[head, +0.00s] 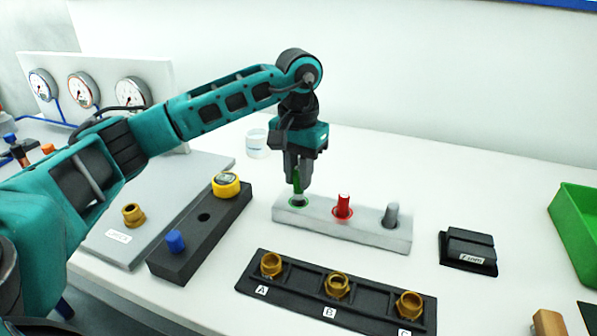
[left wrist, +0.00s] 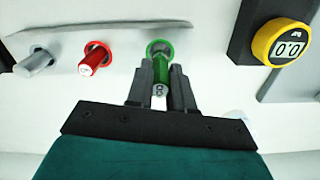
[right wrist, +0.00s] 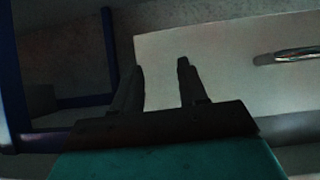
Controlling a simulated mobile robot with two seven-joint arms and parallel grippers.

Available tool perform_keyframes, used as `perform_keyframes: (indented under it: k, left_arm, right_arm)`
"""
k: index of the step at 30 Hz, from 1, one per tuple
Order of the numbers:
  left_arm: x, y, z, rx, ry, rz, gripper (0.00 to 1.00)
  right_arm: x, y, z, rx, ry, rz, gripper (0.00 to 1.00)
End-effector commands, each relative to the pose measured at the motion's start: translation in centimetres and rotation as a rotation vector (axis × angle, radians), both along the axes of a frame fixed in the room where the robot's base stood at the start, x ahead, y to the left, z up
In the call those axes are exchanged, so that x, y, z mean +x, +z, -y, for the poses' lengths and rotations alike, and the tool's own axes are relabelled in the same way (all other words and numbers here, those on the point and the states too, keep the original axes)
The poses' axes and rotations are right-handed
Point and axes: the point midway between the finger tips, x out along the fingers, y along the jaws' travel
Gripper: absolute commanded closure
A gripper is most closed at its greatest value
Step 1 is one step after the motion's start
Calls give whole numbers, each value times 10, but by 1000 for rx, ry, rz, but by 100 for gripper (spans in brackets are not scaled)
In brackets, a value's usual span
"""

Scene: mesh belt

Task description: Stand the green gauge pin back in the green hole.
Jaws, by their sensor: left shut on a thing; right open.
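The green gauge pin (head: 297,184) is between the fingers of my left gripper (head: 299,178), which is shut on it. The pin stands roughly upright over the green-ringed hole (head: 298,203) at the left end of the light grey block (head: 368,232). In the left wrist view the green pin (left wrist: 158,78) has its far end at the green ring (left wrist: 160,47). I cannot tell whether its tip is inside the hole. My right gripper (right wrist: 161,65) is open and empty, away from the block, facing a pale panel with a metal handle.
A red pin (head: 343,205) and a grey pin (head: 391,214) stand in the same block. A black block (head: 180,255) with a yellow gauge (head: 226,185) is left. A black rack (head: 300,293) with brass fittings lies in front. A green bin (head: 577,225) is far right.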

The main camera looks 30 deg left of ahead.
Motion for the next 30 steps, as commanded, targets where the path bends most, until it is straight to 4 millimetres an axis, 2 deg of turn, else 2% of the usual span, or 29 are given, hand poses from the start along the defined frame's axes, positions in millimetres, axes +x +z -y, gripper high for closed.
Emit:
perform_keyframes:
  k: [8,30]
  left_arm:
    - [0,-1,0,0,0,1,100]
    - [0,-19,0,0,1,1,100]
  right_arm:
    - [0,-1,0,0,0,0,57]
    - [0,-14,0,0,0,1,57]
